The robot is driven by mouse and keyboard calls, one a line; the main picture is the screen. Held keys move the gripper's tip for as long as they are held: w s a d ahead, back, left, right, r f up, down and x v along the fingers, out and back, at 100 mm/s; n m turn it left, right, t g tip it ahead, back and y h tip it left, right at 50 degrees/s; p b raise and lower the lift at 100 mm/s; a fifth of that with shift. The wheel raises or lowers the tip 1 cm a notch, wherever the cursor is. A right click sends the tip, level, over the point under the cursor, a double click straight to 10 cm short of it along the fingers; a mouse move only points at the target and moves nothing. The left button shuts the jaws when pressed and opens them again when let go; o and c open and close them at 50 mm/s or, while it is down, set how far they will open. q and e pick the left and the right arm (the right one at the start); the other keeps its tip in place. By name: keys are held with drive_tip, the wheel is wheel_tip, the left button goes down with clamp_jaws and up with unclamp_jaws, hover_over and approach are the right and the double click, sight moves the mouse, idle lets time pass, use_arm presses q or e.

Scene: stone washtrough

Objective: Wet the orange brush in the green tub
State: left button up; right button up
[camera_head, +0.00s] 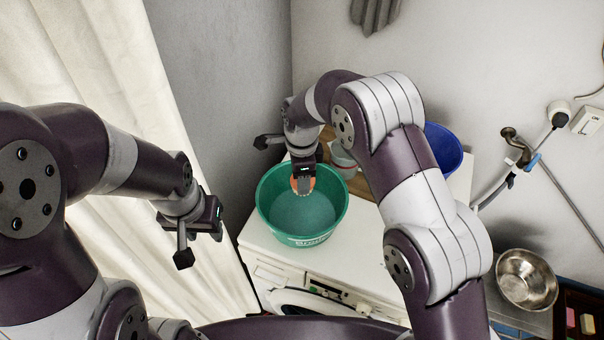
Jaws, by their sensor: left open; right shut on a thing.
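The green tub (271,225) stands on the white top of a washing machine and appears to hold water. The orange brush (303,184) is over the tub's far inner side, below my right gripper (303,170). My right gripper is shut on the brush, and the fingers hide part of it. I cannot tell whether the brush touches the water. My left gripper (196,242) is open and empty, left of the tub and in front of the curtain.
A blue tub (443,146) stands behind my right arm, partly hidden. A metal bowl (526,280) sits at the lower right, near a tray with pink and yellow pieces (586,323). A tap (514,140) is on the right wall. A pale curtain (100,60) hangs at left.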

wheel_tip(320, 180, down, 12)
drive_tip(key=b, duration=0.8)
drive_tip(key=shift+f, duration=0.1)
use_arm(q)
wheel_tip(320, 180, down, 10)
drive_tip(key=b, duration=0.1)
drive_tip(key=shift+f, duration=0.15)
use_arm(e)
drive_tip(key=shift+f, duration=1)
use_arm(q)
drive_tip(key=shift+w, duration=0.1)
use_arm(e)
wheel_tip(320, 180, up, 14)
drive_tip(key=p, duration=1)
use_arm(q)
wheel_tip(320, 180, up, 10)
drive_tip(key=shift+r, duration=0.2)
